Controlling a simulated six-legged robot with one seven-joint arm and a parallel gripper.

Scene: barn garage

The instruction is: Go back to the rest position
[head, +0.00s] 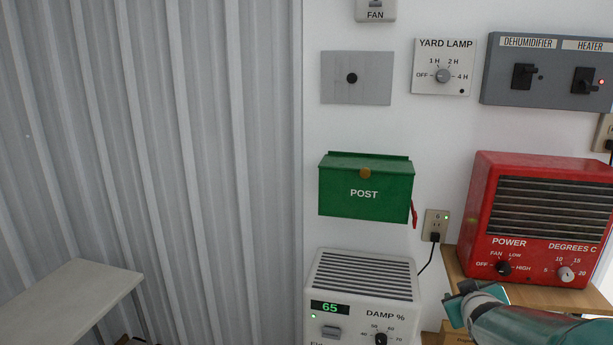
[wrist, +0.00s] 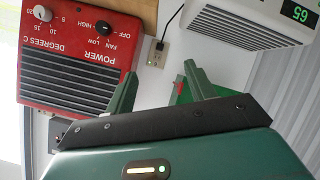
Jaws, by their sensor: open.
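My gripper (head: 465,302) shows at the lower right of the head view, in front of the wooden shelf and below the red heater (head: 545,220). In the wrist view my gripper (wrist: 160,78) has its two green fingers spread apart with nothing between them. The picture there is turned over, with the heater (wrist: 75,55) at upper left and the wall outlet (wrist: 156,52) beyond the fingers. A green post box (head: 364,193) with a closed lid hangs on the wall; part of it shows behind the right finger in the wrist view.
A white dehumidifier (head: 362,290) reading 65 stands below the post box. A grey bench (head: 75,295) is at lower left. A yard lamp dial (head: 443,75), a grey plate (head: 356,78) and a switch panel (head: 548,72) with a red light are on the wall. The corrugated wall is bare.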

